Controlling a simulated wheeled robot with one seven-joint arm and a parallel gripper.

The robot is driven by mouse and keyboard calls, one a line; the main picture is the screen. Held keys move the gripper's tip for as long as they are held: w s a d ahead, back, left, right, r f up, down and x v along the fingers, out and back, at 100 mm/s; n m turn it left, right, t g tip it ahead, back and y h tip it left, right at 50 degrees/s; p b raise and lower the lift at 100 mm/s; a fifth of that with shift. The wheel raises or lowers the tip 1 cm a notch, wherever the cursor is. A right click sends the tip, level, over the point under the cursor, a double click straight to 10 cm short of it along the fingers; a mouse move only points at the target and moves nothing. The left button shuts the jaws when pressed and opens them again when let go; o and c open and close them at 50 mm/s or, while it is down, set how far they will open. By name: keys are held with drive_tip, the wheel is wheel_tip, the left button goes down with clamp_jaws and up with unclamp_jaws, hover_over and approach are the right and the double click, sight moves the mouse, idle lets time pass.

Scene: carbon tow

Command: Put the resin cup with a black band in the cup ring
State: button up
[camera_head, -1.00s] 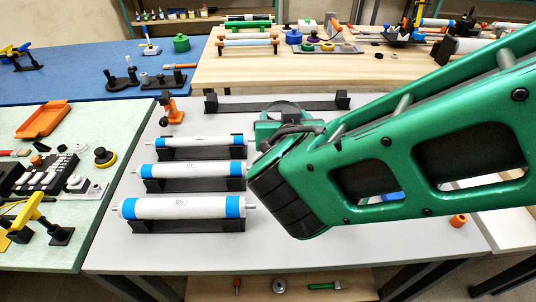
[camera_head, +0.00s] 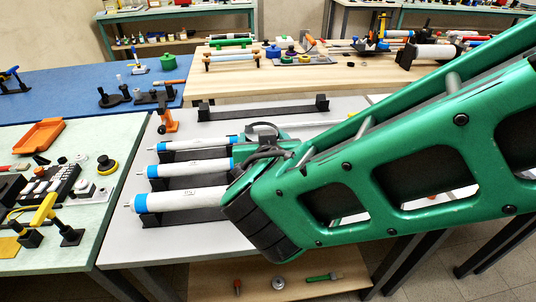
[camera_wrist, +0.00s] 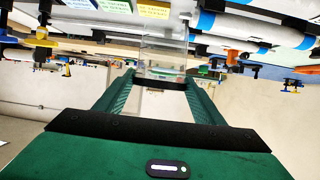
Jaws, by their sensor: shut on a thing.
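The resin cup (camera_wrist: 160,56) is clear and see-through, with a black band (camera_wrist: 160,83) around it, in the wrist view. My gripper (camera_wrist: 160,78) is shut on it, one green finger on each side. In the head view my arm's green links cover much of the right side, and I cannot make out the cup or the fingertips there. I cannot pick out the cup ring in either view.
Three white rolls with blue ends lie on black cradles on the grey table, the nearest roll (camera_head: 185,200) partly behind my arm. A long black rack (camera_head: 262,109) and an orange stand (camera_head: 166,121) are behind them. An orange tray (camera_head: 38,136) lies left.

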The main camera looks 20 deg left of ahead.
drive_tip(key=shift+s+a, duration=0.55)
drive_tip(key=shift+a, duration=0.15)
drive_tip(key=shift+w+d+f, duration=1.1)
drive_tip(key=shift+w+f, duration=0.45)
drive_tip(key=shift+f, duration=0.3)
drive_tip(key=shift+w+d+f, duration=1.15)
drive_tip(key=shift+w+f, duration=0.45)
drive_tip(key=shift+f, duration=0.2)
drive_tip(key=shift+w+d+f, duration=1.1)
drive_tip(key=shift+w+f, duration=0.45)
drive_tip(key=shift+f, duration=0.3)
drive_tip(key=shift+f, duration=0.15)
drive_tip(key=o, duration=1.1)
